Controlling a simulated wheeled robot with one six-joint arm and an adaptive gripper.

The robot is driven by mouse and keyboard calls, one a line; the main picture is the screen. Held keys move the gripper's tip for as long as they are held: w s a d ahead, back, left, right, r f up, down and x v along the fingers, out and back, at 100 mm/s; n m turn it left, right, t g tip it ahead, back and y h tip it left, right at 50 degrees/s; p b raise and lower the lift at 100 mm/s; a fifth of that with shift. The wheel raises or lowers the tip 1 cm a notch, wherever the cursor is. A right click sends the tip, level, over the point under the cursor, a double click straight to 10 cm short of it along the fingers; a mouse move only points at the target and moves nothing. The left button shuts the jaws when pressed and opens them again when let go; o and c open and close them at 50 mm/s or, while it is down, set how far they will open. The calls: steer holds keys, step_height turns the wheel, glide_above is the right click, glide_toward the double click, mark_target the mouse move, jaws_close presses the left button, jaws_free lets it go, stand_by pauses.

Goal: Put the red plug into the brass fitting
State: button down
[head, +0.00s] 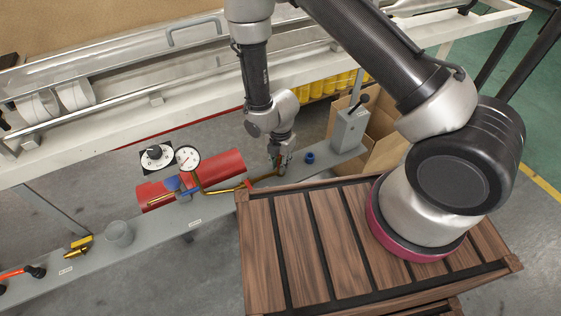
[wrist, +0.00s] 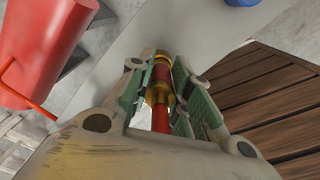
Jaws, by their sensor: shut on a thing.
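My gripper (head: 279,170) is low over the grey bench rail, at the right end of the bent brass pipe (head: 222,188). In the wrist view, my gripper (wrist: 163,72) has its green-padded fingers on both sides of a red and brass piece. The red plug (wrist: 160,118) shows as a red stem on the palm side, in line with a brass collar, taken as the brass fitting (wrist: 158,95). A red band shows beyond the collar. The fingers hide the join, so I cannot tell how deep the plug sits.
A red cylinder (head: 218,168) lies behind the pipe, with a pressure gauge (head: 188,158) in front. A blue cap (head: 309,158) and a grey lever box (head: 348,130) stand to the right on the rail. A slatted wooden crate top (head: 292,235) is close in front.

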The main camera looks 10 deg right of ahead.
steer(key=c, duration=1.2)
jaws_free()
steer(key=shift+c, duration=0.2)
steer(key=shift+r, duration=0.1)
step_height(320, 180, up, 7)
steer(key=shift+r, duration=0.15)
